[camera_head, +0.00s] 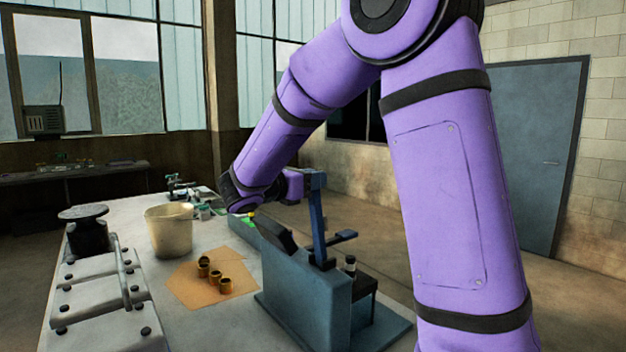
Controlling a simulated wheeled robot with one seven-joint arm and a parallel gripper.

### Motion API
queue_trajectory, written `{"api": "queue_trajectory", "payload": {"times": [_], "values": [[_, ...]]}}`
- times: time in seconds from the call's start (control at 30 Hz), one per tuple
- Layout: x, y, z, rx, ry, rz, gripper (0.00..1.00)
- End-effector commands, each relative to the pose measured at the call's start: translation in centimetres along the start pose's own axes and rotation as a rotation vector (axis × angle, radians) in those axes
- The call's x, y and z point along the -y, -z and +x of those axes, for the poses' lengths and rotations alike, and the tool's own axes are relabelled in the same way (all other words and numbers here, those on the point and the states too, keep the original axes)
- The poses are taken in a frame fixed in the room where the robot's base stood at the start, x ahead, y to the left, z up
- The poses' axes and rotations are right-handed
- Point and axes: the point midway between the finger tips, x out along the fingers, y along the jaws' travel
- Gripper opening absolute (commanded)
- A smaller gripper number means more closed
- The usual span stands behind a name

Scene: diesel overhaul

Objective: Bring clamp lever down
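The clamp lever (318,222) is a blue-grey upright bar. It stands on a blue-grey fixture (308,300) at the front right of the bench. A short side arm with a dark flat pad (342,237) sticks out to the right, above a dark block on the fixture. My purple arm reaches down from the upper right, and its wrist is just left of the lever's top. My gripper (296,186) is at or very near the lever's upper end. Its fingers are too small and hidden to show whether they are open, shut or touching the lever.
Several brass bushings (225,285) sit on a tan sheet (192,290) left of the fixture. A cream bucket (170,232), a black-topped round part (86,232) and a pale engine cover (98,305) stand farther left.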

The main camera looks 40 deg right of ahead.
Motion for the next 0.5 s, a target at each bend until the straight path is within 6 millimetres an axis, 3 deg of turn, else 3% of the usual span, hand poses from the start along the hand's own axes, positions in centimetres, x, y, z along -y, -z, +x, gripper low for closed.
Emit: {"api": "queue_trajectory", "payload": {"times": [0.03,0.1,0.5], "values": [[0.0,0.0,0.0,0.000,0.000,0.000,0.15],[0.0,0.0,0.0,0.000,0.000,0.000,0.00],[0.0,-0.2,1.1,-0.051,0.000,0.002,0.00]]}}
